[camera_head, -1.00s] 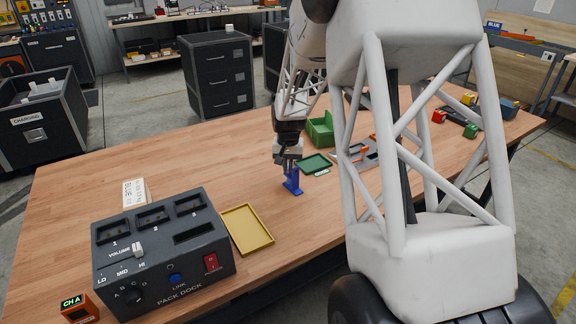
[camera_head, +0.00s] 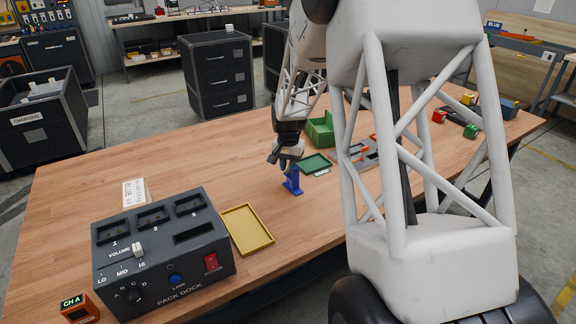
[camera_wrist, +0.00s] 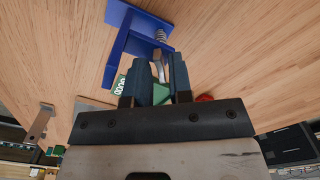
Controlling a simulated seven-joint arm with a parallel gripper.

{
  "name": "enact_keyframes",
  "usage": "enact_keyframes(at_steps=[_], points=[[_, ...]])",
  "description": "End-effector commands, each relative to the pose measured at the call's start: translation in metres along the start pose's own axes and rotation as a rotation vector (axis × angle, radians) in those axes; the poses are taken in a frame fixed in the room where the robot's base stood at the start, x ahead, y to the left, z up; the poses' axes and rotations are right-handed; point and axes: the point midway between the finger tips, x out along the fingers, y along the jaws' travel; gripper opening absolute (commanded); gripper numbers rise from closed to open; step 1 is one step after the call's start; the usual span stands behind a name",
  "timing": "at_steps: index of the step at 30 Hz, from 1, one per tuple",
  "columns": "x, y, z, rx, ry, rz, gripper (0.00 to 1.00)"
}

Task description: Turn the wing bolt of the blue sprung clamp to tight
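The blue sprung clamp (camera_head: 293,181) stands upright on the wooden table, under my gripper (camera_head: 285,158). In the wrist view the clamp (camera_wrist: 121,42) is at the top, with a coil spring (camera_wrist: 161,36) at its right side. A grey metal piece, likely the wing bolt (camera_wrist: 158,62), shows at the gap between my fingertips (camera_wrist: 157,70). The two dark fingers are apart with this piece between or just beyond them. I cannot tell whether they press on it. The lower part of the bolt is hidden.
A yellow tray (camera_head: 247,229) and the black pack dock (camera_head: 165,250) lie to the left. A green bin (camera_head: 320,131), a dark green tray (camera_head: 314,165) and a grey fixture (camera_head: 365,158) are behind and right of the clamp. Bare table lies left of the clamp.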

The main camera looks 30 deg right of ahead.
Motion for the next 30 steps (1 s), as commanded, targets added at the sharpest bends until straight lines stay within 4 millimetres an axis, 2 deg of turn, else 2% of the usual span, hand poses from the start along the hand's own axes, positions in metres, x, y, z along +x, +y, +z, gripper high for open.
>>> enact_keyframes(at_steps=[1, 2, 16, 30], points=[[0.000, 0.000, 0.000, 0.000, 0.000, 0.000, 0.28], [0.000, 0.000, 0.000, 0.000, 0.000, 0.000, 0.33], [-0.007, 0.000, -0.001, 0.000, 0.002, -0.001, 0.33], [-0.061, 0.000, -0.001, 0.000, 0.002, -0.001, 0.33]])
